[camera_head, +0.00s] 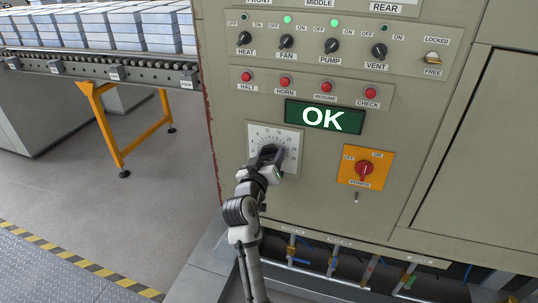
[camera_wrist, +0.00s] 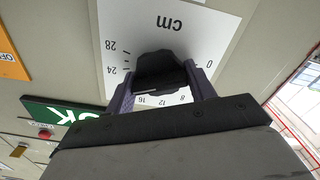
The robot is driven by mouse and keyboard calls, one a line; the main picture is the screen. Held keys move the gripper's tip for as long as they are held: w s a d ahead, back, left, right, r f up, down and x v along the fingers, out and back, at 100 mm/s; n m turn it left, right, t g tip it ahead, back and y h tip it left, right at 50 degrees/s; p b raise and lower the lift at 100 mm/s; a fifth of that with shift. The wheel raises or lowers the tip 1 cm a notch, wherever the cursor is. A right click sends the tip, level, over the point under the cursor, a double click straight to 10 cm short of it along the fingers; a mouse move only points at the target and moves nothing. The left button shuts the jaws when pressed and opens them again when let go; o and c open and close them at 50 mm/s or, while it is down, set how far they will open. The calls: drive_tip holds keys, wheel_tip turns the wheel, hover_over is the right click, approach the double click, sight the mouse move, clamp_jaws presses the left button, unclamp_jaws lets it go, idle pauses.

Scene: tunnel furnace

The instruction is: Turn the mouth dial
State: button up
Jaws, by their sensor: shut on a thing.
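The mouth dial is a black knob (camera_wrist: 162,66) on a white square scale plate (camera_head: 255,131) marked in cm, on the cabinet front. In the wrist view the plate (camera_wrist: 205,30) appears upside down, with 0, 8, 12, 16, 24 and 28 readable. My gripper (camera_head: 268,157) is at the plate in the head view and covers most of the knob. In the wrist view my gripper (camera_wrist: 160,82) is shut on the knob, one purple-grey finger on each side. I cannot read where the knob points.
A green OK display (camera_head: 324,117) is right of and above the plate. Red buttons (camera_head: 286,82) are above it. An orange plate with a red power switch (camera_head: 364,169) is at right. A conveyor with stacked blocks (camera_head: 105,30) stands at left. Pipes (camera_head: 330,262) run below.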

drive_tip(key=shift+n+p, duration=0.7)
drive_tip(key=shift+n, duration=1.3)
drive_tip(key=o, duration=0.9)
drive_tip(key=shift+o, duration=0.2)
drive_tip(key=b+v, duration=0.3)
drive_tip(key=v, duration=1)
drive_tip(key=shift+s, duration=0.35)
drive_tip(key=shift+a, duration=0.15)
